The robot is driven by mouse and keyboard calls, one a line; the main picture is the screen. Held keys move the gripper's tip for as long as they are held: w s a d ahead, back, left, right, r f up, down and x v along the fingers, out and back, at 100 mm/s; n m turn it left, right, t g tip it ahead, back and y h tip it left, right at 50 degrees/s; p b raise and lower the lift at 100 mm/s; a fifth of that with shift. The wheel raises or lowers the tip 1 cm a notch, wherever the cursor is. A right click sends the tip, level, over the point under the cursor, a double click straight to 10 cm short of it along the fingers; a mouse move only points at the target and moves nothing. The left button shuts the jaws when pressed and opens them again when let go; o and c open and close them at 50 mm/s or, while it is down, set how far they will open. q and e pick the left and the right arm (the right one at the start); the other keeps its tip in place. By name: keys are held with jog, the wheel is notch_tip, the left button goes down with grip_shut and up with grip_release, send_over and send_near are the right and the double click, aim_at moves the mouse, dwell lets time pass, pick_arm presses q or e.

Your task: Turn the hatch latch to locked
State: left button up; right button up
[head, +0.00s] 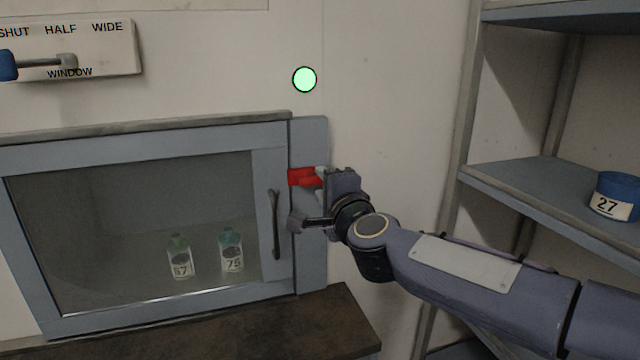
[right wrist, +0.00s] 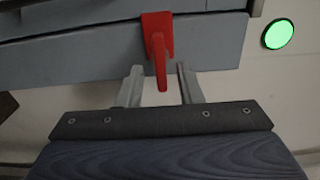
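The red hatch latch (head: 300,177) sits on the grey frame at the right edge of the hatch (head: 270,140). In the right wrist view the latch (right wrist: 158,40) has its handle pointing from the frame toward my gripper. My right gripper (head: 321,174) is at the latch, coming from the right. In the right wrist view its two fingers (right wrist: 160,85) are apart, one on each side of the handle's end, with gaps showing. Part of the latch is hidden by the gripper in the head view. My left gripper is not in view.
A round green light (head: 304,79) is on the wall above. The hatch has a dark vertical handle (head: 275,225); bottles (head: 180,257) (head: 231,250) stand behind its glass. A WINDOW lever panel (head: 105,50) is upper left. Shelves (head: 560,190) with a blue container (head: 615,197) are right.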

jog(key=v, duration=0.5)
jog(key=s+d+f+n+g+p, duration=0.1)
jog(key=s+d+f+n+g, duration=0.3)
jog(key=s, duration=0.6)
jog(key=s+d+f+n+g+h+p, duration=0.1)
jog(key=s+d+f+n+g, duration=0.2)
jog(key=s+d+f, duration=0.4)
jog(key=s+d+f+n+g+p, duration=0.1)
jog(key=s+d+f+n+g, duration=0.3)
jog(key=s+f, duration=0.8)
jog(key=s+d+n, duration=0.2)
jog(key=shift+d+g+h, duration=0.3)
jog(key=shift+h, duration=0.1)
jog(key=shift+w+a+r, duration=0.1)
